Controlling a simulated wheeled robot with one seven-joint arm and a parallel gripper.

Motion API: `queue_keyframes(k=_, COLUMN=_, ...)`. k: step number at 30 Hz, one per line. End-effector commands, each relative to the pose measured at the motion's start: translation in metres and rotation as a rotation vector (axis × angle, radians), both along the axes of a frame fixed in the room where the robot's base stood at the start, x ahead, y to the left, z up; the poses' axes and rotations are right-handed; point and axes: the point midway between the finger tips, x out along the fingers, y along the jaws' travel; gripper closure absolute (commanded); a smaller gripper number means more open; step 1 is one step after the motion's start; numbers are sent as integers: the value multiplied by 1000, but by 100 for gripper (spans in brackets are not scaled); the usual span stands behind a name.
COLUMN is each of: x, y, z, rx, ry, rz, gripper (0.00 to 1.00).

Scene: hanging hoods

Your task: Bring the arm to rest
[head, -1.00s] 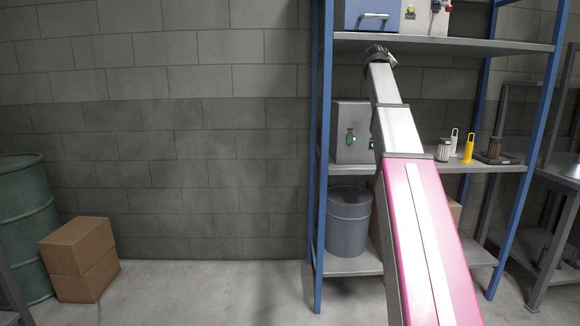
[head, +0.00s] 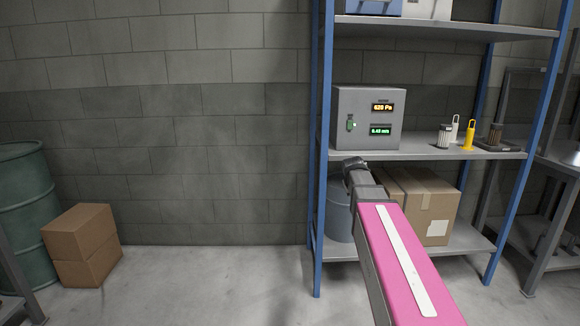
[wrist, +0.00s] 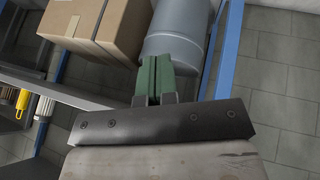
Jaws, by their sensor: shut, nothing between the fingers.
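My arm (head: 400,262) reaches up from the lower right of the head view, with its pink link in front and its end lowered just under the shelf's middle board. My gripper shows in the wrist view (wrist: 155,82) as two green fingers pressed together with nothing between them. In that view the fingers appear in front of the grey bin (wrist: 178,40); I cannot tell the distance. The fingers are hidden in the head view.
A blue-post shelf (head: 318,200) stands behind my arm. A grey box with lit displays (head: 367,115) and several small filters stand on its middle board. Cardboard boxes (head: 432,205) sit below. A green drum (head: 22,215) and brown boxes (head: 82,245) are left; the middle floor is clear.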

Motion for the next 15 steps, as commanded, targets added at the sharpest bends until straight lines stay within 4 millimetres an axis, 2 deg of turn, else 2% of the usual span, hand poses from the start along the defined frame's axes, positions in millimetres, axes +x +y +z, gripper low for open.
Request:
queue_keyframes(k=1, x=-20, y=7, z=-23, rx=22, ry=32, rz=-2, gripper=100)
queue_keyframes(k=6, x=-72, y=27, z=-89, rx=101, ry=137, rz=-18, gripper=100)
queue_keyframes(k=15, x=-174, y=62, z=-182, rx=231, ry=326, rz=-55, gripper=100)
